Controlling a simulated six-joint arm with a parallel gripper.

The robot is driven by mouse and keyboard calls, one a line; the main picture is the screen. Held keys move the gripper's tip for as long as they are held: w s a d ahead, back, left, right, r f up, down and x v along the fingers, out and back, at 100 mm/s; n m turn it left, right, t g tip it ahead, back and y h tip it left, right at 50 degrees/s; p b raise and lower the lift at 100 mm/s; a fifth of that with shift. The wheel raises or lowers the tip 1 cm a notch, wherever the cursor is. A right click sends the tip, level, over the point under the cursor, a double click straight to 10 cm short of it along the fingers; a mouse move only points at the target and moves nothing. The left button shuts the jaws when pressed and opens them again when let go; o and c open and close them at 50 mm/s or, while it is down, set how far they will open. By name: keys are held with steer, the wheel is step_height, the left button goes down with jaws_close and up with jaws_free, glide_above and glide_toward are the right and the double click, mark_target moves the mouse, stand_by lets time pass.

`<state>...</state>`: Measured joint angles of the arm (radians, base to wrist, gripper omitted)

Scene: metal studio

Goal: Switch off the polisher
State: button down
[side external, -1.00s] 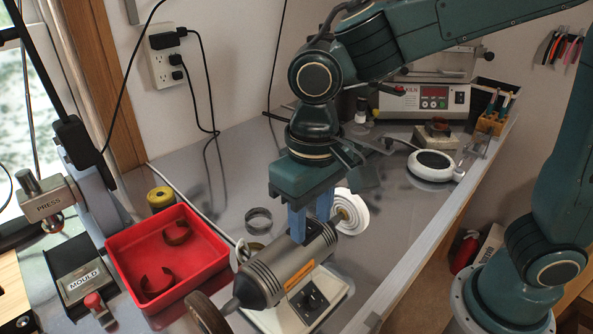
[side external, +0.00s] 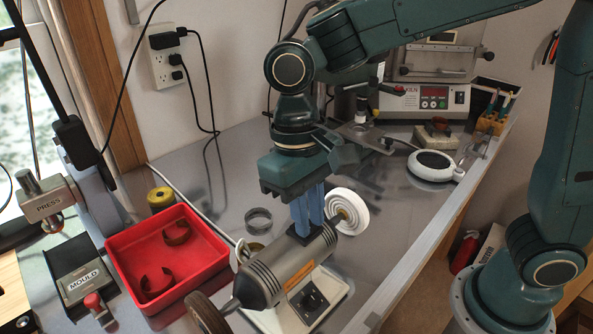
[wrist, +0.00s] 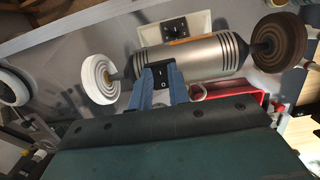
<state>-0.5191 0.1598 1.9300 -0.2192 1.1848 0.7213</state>
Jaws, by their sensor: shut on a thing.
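The polisher (side external: 270,276) is a grey motor cylinder on a pale base, with a white buff wheel (side external: 347,211) at one end and a brown wheel (side external: 208,313) at the other. In the wrist view its motor (wrist: 200,60) lies across the upper middle. My gripper (side external: 309,232) points down at the motor's far side, near the white wheel. In the wrist view its blue fingers (wrist: 160,76) are shut on a black switch block (wrist: 161,77) with white marks. Whether the wheels turn cannot be told.
A red tray (side external: 128,243) with brown curved pieces stands left of the polisher. A metal ring (side external: 258,219) lies behind it. A white-rimmed round device (side external: 433,164) and a kiln (side external: 424,100) stand farther back. The front right bench edge is close to the polisher.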

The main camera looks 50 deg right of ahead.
steer(key=shift+w+g, duration=0.15)
steer(key=shift+g, duration=0.45)
steer(key=c, duration=1.3)
jaws_free()
steer(key=shift+r, duration=0.15)
steer(key=shift+w+r, duration=0.15)
steer(key=shift+r, duration=0.2)
steer(key=shift+w+r, duration=0.15)
steer(key=shift+w, duration=5.8)
